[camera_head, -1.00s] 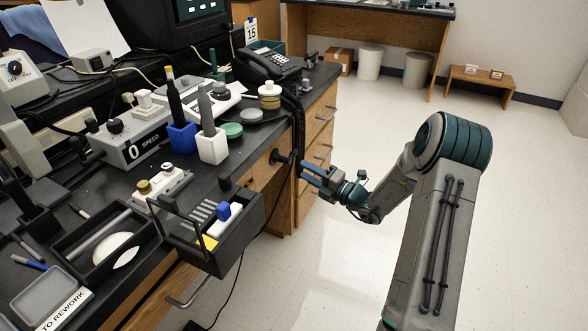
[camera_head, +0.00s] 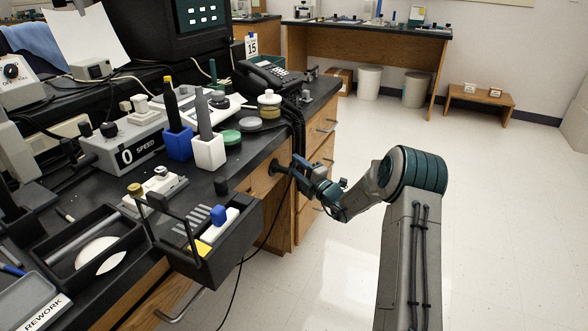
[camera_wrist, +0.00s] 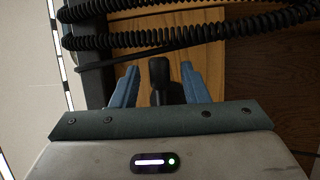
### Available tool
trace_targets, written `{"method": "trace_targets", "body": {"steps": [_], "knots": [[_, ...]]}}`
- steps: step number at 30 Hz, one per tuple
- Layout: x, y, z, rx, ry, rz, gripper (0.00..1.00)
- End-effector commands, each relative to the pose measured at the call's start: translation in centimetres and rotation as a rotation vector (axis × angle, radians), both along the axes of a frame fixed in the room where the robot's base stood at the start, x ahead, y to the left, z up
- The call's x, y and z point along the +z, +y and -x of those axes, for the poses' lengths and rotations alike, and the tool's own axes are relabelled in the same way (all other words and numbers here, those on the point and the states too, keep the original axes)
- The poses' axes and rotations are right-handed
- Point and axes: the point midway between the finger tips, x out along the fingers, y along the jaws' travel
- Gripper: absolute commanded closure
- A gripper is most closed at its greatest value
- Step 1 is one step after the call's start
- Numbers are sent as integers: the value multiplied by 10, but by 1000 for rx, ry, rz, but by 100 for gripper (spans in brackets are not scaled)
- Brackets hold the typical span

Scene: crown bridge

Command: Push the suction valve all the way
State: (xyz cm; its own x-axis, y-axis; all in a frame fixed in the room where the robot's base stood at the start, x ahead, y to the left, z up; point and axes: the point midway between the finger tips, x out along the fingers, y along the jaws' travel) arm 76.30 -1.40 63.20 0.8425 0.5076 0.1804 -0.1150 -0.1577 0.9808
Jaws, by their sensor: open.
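A black knob on a stem, which looks like the suction valve (camera_head: 275,167), sticks out from the wooden desk front just under the black top. My gripper (camera_head: 298,171) is at the knob from the right side, its fingers pointing at the desk front. In the wrist view, the blue fingers of my gripper (camera_wrist: 160,74) are spread apart, with the black valve (camera_wrist: 159,72) standing between them. A gap shows on each side of it, so the gripper is not closed on it. How far the valve is pushed in cannot be told.
Black coiled cords (camera_wrist: 190,20) cross just beyond the fingertips and hang beside the desk edge (camera_head: 299,125). Drawers with handles (camera_head: 325,128) lie behind the gripper. A black open caddy (camera_head: 235,240) juts from the desk front at the left.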

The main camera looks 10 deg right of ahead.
Motion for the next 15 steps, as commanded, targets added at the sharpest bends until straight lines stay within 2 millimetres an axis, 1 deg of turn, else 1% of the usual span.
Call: {"method": "trace_targets", "body": {"steps": [1,5,14,15], "knots": [[-1,3,-5,1,-2,0,59],[2,7,-12,1,0,0,59],[3,8,-13,0,1,1,59],[3,8,-13,0,1,1,68]]}}
